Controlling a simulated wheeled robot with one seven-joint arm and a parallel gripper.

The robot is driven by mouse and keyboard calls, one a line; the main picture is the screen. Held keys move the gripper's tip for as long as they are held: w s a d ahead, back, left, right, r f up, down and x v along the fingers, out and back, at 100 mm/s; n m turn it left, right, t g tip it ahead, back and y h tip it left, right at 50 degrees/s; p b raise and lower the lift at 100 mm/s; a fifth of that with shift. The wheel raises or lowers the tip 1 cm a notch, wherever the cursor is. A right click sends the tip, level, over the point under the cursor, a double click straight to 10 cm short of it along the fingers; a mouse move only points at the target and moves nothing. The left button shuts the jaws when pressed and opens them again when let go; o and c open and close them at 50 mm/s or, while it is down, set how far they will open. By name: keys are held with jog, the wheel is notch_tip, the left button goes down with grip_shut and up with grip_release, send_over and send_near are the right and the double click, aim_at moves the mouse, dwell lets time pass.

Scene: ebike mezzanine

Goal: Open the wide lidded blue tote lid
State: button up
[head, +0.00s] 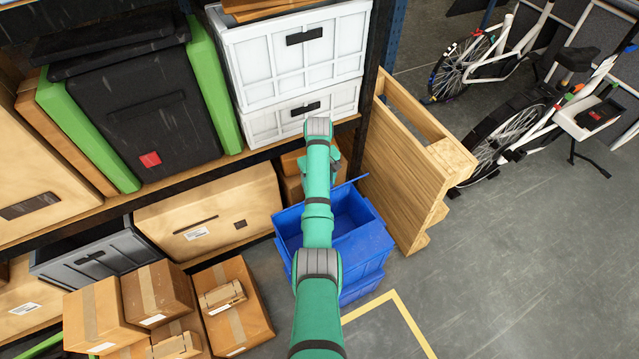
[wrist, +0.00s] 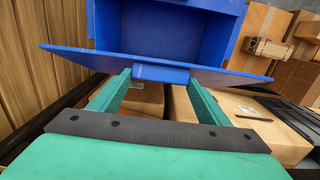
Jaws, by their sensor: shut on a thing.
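The blue tote (head: 366,250) stands on the floor below the shelf in the head view, with its top open and its empty-looking inside showing. Its blue lid (head: 351,184) shows as a thin raised edge at the far side, partly behind my arm. In the wrist view the lid (wrist: 235,77) spans the picture in front of the open tote (wrist: 165,28). My gripper (wrist: 160,76) has one finger on each side of the lid's small blue handle tab (wrist: 160,74) and is shut on it. In the head view my arm hides most of the gripper.
A wooden crate-like panel (head: 405,170) stands close to the tote's right. Cardboard boxes (head: 235,300) lie to the left, and a wide carton (head: 212,218) sits on the lower shelf. White bins (head: 290,60) stand above. Grey floor (head: 500,270) is clear at right.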

jog(key=shift+s+a+f, duration=0.2)
jog(key=shift+f, duration=0.1)
dwell(0.4)
jog(key=o, duration=1.5)
jog(key=shift+w+d+r, duration=0.1)
jog(key=shift+d, duration=0.05)
